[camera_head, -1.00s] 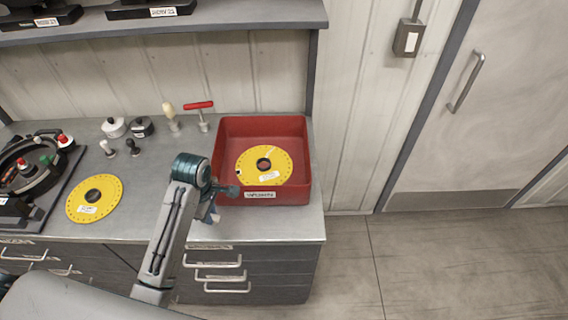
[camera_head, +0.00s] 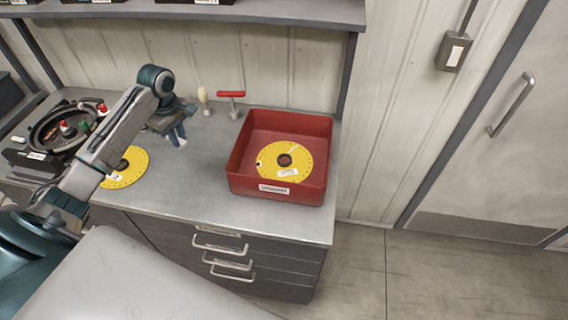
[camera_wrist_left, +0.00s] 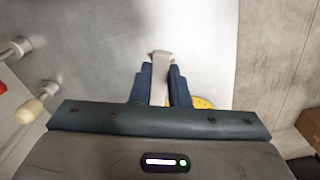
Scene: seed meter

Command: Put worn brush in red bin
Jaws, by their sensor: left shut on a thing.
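The red bin (camera_head: 305,196) stands on the right end of the counter, with a label on its front wall and a yellow disc (camera_head: 285,160) lying inside. My left gripper (camera_head: 178,136) is over the counter, to the left of the bin and apart from it. Its blue fingers are shut on a small pale grey piece, which I take to be the worn brush (camera_wrist_left: 160,60); its tip points down. In the left wrist view the fingers (camera_wrist_left: 160,76) grip it from both sides. My right gripper is not in view.
A second yellow disc (camera_head: 128,165) lies on the counter, partly behind my left arm. A round black device (camera_head: 62,130) is at the left. A red T-handle tool (camera_head: 232,103) and a cream-handled tool (camera_head: 203,100) stand behind. Counter before the bin is clear.

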